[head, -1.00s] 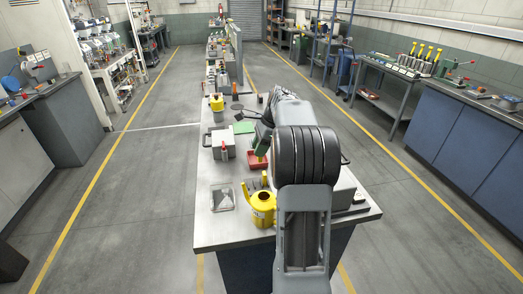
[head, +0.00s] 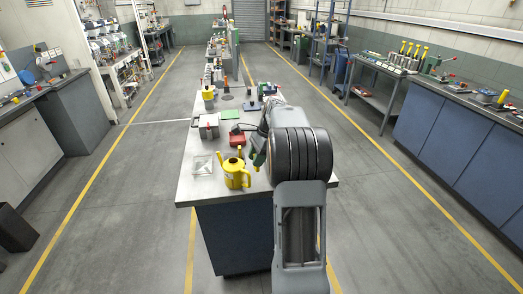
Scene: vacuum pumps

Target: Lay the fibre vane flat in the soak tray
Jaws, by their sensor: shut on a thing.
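My gripper (head: 259,153) shows only in part, as a dark green piece left of my arm's black ringed joint, above the right side of the bench. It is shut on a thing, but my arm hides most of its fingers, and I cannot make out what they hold. A small yellow bit shows just below it. I cannot pick out the fibre vane. A small red tray (head: 237,139) sits on the bench, left of and beyond my gripper. A clear, shallow tray-like thing (head: 203,165) lies near the front left corner. I cannot tell which is the soak tray.
A yellow can (head: 236,175) with a spout stands near the bench's front edge. A grey box (head: 209,126), a green mat (head: 230,113) and a yellow pot (head: 208,95) stand farther back. The grey bench top (head: 190,192) is bare at its front left corner.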

